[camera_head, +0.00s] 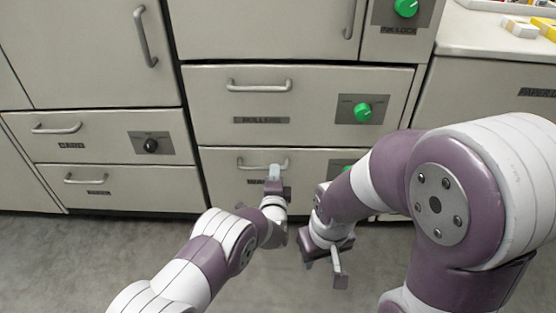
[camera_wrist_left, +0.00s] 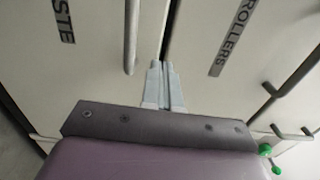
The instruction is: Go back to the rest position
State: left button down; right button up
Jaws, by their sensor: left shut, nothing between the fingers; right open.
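My left gripper (camera_head: 275,172) is in front of the lower middle drawer, close to its bar handle (camera_head: 247,166). In the left wrist view its two pale fingers (camera_wrist_left: 164,88) are pressed together with nothing between them. The handle (camera_wrist_left: 131,40) of the drawer labelled WASTE passes beside the fingertips there; I cannot tell whether they touch it. My right gripper (camera_head: 325,273) hangs low over the floor to the right, its fingers apart and empty. Both arms reach forward from the bottom of the head view.
The ROLLERS drawer (camera_head: 215,105) above is closed, with a green knob (camera_head: 363,112). Closed drawers with a black knob (camera_head: 150,146) stand at left. A counter (camera_head: 490,35) with small boxes is at right. Grey floor (camera_head: 60,265) is clear at lower left.

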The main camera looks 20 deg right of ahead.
pick_arm(q)
jog(key=s+a+f+n+g+p, duration=0.1)
jog(key=s+a+f+n+g, duration=0.15)
jog(key=s, duration=0.25)
jog(key=s+a+f+n+g+y+p, duration=0.1)
jog(key=s+a+f+n+g, duration=0.15)
jog(key=s+f+g, duration=0.2)
jog(key=s+a+f+n+g+p, duration=0.1)
jog(key=s+f+n+g, duration=0.2)
jog(key=s, duration=0.3)
jog(key=s+a+r+n+g+y+p, duration=0.2)
jog(key=s+a+r+n+g, duration=0.3)
jog(key=s+a+r, duration=0.55)
jog(key=s+a+r+n+g+y+p, duration=0.25)
jog(key=s+a+r+n, duration=0.45)
jog(key=a+r, duration=0.7)
jog(key=a+r+p, duration=0.2)
jog(key=r+p, duration=1.7)
jog(key=w+a+r+n+t+p, duration=0.1)
jog(key=a+r+p, duration=0.2)
jog(key=r+p, duration=1.6)
jog(key=shift+w+r, duration=0.3)
jog(key=shift+r, duration=0.35)
